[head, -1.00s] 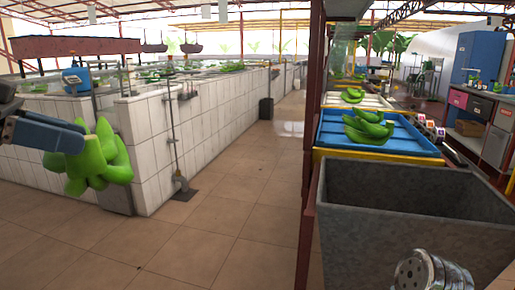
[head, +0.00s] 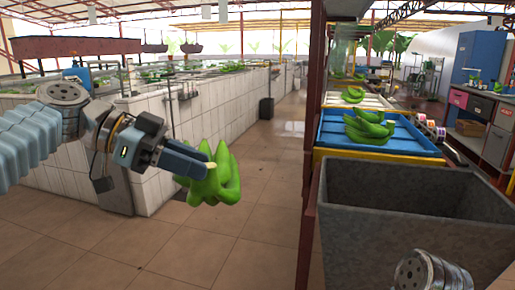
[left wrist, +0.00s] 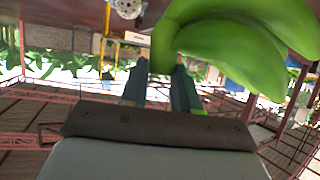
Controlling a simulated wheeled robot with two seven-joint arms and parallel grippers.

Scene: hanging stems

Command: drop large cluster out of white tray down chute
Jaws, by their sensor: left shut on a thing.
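My left gripper (head: 205,168) is shut on a large green banana cluster (head: 222,186) and holds it in the air over the tiled floor, left of centre in the head view. In the left wrist view the fingers (left wrist: 165,88) close on its stem end, and the cluster (left wrist: 230,40) fans out to the right. A white tray (head: 378,101) with a smaller-looking green cluster (head: 353,94) stands behind the blue tray at right. A grey open-topped box (head: 415,180), possibly the chute, stands at front right; its bottom is hidden. My right gripper is out of view.
A blue tray (head: 340,133) holding another green cluster (head: 367,128) stands just behind the grey box. A red-brown post (head: 310,130) rises at the box's left side. A white-tiled basin (head: 205,115) stands at left. The floor between is open.

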